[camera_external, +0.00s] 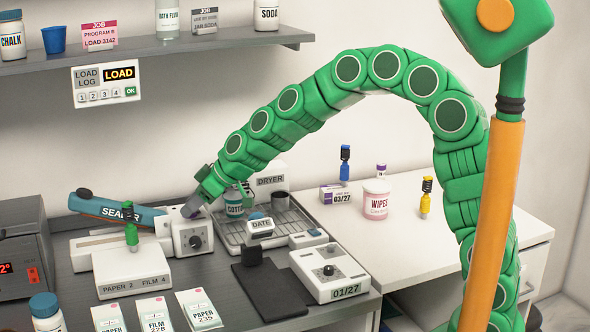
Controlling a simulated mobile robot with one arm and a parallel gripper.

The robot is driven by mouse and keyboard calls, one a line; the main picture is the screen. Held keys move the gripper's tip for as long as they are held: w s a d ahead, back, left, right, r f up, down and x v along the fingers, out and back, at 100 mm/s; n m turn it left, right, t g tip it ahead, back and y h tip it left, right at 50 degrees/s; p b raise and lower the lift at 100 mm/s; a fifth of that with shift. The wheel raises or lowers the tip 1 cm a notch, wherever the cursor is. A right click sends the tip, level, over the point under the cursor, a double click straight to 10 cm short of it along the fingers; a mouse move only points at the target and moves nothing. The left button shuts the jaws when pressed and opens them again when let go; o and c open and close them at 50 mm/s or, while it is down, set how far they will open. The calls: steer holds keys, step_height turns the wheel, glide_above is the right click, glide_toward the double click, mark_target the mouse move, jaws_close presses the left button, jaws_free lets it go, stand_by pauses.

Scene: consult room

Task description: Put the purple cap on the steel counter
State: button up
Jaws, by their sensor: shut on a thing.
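My gripper (195,205) reaches down and left over the sealer, just above its white dial box. The grey steel counter (225,290) runs under the sealer and the other devices.
Paper packets (155,315) lie in front. Bare grey surface shows left of the pad.

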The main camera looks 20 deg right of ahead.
steer(key=s+a, duration=2)
steer(key=shift+n, duration=0.3)
steer(key=x, duration=0.4)
steer(key=a+r+x, duration=0.1)
steer(key=x, duration=0.4)
steer(key=w+a+r+x, duration=0.1)
steer(key=x, duration=0.4)
steer(key=shift+w+a, duration=0.15)
steer(key=shift+a, duration=0.05)
steer(key=shift+x, duration=0.95)
steer(key=shift+d+f, duration=0.1)
steer(key=shift+f, duration=1.35)
steer(key=shift+f, duration=0.1)
steer(key=o, duration=1.1)
